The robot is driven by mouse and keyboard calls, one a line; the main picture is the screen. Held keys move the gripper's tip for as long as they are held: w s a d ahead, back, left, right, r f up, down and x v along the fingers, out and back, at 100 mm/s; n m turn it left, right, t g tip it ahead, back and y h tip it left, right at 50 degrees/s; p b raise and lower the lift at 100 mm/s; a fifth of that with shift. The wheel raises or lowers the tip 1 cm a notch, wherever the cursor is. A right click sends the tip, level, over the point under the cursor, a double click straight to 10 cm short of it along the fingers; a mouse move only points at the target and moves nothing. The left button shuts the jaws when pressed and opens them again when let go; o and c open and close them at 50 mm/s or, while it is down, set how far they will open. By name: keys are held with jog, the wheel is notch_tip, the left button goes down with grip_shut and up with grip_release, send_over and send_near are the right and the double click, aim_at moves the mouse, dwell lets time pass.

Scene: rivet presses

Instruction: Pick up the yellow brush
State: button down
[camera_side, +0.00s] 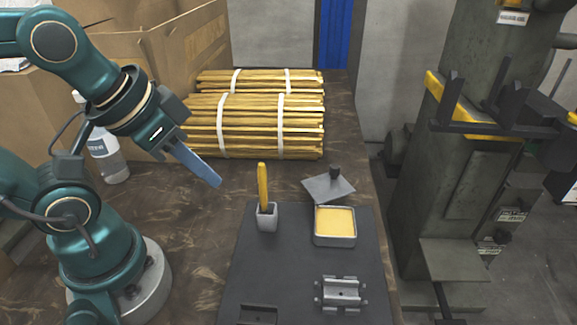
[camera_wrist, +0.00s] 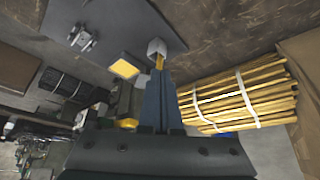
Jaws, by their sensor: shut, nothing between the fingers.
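The yellow brush (camera_side: 262,184) stands upright in a small light-grey square holder (camera_side: 267,217) on the dark mat. In the wrist view, part of the yellow brush (camera_wrist: 160,62) shows just beyond the fingertips, with its holder (camera_wrist: 156,46) above it; the fingers hide the rest. My gripper (camera_side: 217,183) is shut and empty. It is above the table, to the left of the brush and apart from it, with its blue-grey fingers pointing down and right. My fingers also show in the wrist view (camera_wrist: 160,78).
On the dark mat (camera_side: 245,275) are a square tin (camera_side: 335,240) of yellow material and a metal fixture (camera_side: 341,292). A grey plate with a black knob (camera_side: 328,188) lies behind. Strapped bundles of yellow sticks (camera_side: 255,124), a bottle (camera_side: 106,155) and a press (camera_side: 455,170) stand around.

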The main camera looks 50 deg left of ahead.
jog(key=c, duration=0.8)
grip_release()
jog(key=shift+o, duration=0.2)
notch_tip(320, 180, up, 5)
jog(key=n+g, duration=0.6)
jog(key=n, duration=0.1)
send_over(264, 209)
jog(key=shift+w+a, duration=0.15)
jog(key=shift+a, duration=0.05)
jog(key=shift+w+f, duration=0.1)
jog(key=shift+f, duration=0.1)
notch_tip(264, 209, down, 15)
jog(key=shift+r, duration=0.15)
